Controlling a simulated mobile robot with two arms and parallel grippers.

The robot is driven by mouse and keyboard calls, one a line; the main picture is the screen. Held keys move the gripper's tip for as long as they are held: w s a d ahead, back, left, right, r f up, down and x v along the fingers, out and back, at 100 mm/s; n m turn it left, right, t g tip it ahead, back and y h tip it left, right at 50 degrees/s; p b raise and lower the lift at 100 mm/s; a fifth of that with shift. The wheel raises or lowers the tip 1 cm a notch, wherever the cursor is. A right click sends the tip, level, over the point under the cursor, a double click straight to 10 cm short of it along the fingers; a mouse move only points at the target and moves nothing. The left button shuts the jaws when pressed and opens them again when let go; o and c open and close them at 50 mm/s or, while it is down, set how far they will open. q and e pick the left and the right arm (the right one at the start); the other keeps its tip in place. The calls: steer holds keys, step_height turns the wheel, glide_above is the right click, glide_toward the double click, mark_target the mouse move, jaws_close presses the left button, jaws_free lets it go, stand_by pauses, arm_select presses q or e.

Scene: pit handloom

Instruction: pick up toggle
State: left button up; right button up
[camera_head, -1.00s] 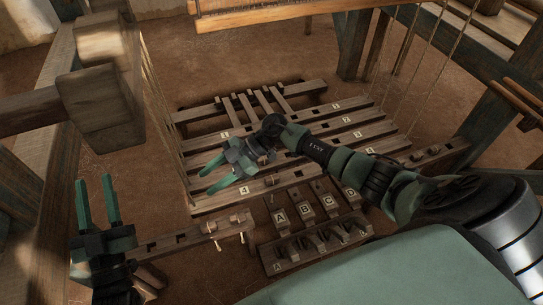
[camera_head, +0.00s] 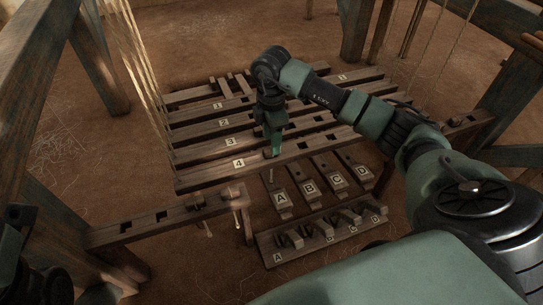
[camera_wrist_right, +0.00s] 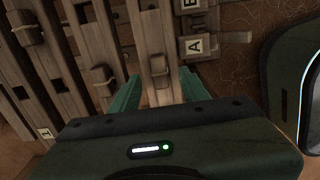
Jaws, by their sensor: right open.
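My right gripper (camera_head: 272,152) points down over the front treadle bar marked 4 (camera_head: 215,171) in the head view. In the right wrist view its two green fingers (camera_wrist_right: 157,88) are apart, with nothing held between them. A small wooden toggle (camera_wrist_right: 158,65) sits on a bar just beyond and between the fingertips. Another similar toggle (camera_wrist_right: 103,75) is on the bar to its left. In the head view the gripper covers the toggle on bar 4.
A slotted rail (camera_head: 150,222) with pegs lies left. Cords hang on both sides.

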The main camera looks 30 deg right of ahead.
mark_target(271, 155)
step_height(271, 155, down, 3)
steer(key=shift+f+b, duration=0.1)
steer(key=shift+b, duration=0.5)
jaws_close()
steer(key=shift+r, duration=0.2)
